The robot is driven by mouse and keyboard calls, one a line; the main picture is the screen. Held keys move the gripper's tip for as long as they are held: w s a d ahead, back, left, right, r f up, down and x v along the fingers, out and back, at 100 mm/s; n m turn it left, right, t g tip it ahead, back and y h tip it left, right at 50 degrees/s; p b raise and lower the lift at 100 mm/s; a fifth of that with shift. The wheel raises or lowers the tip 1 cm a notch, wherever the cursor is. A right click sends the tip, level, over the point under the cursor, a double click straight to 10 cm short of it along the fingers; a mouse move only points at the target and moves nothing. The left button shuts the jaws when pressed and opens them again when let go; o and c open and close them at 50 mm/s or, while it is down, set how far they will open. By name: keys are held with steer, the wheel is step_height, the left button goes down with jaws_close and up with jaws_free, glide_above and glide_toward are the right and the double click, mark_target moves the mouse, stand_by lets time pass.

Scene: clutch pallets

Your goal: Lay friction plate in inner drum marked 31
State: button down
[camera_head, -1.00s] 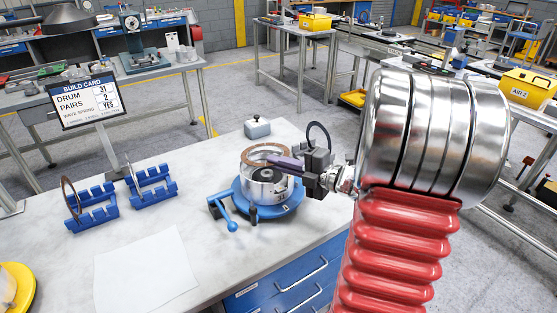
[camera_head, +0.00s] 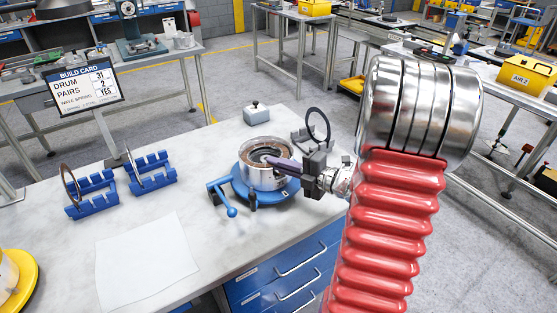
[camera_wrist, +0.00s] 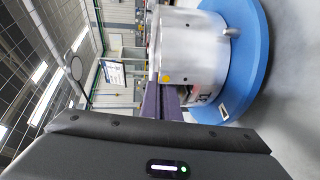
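The drum (camera_head: 263,172) is a silver cylinder on a round blue base (camera_head: 285,193). A brown friction plate (camera_head: 258,147) shows as a ring within its mouth, tilt unclear. My gripper (camera_head: 270,161) reaches in from the right, its purple fingers over the near right part of the mouth. In the wrist view the purple fingers (camera_wrist: 165,104) lie close together against the drum (camera_wrist: 190,50), and their tips are hidden. I cannot tell whether they still pinch the plate. A dark mark below the drum's yellow dot is partly hidden. The build card (camera_head: 85,87) reads drum 31, pairs 2, wave spring yes.
A blue rack (camera_head: 92,197) holds an upright brown ring (camera_head: 70,185); another blue rack (camera_head: 151,176) stands beside it. A blue lever (camera_head: 222,200) projects from the base. A grey block (camera_head: 256,114) stands behind the drum. A dark upright loop (camera_head: 318,124) shows behind my gripper. White paper (camera_head: 146,262) lies front left.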

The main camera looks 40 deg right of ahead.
steer(key=shift+f, duration=0.2)
steer(key=c, duration=1.9)
jaws_free()
steer(key=shift+c, duration=0.2)
steer(key=shift+f, duration=0.1)
steer(key=v, duration=0.6)
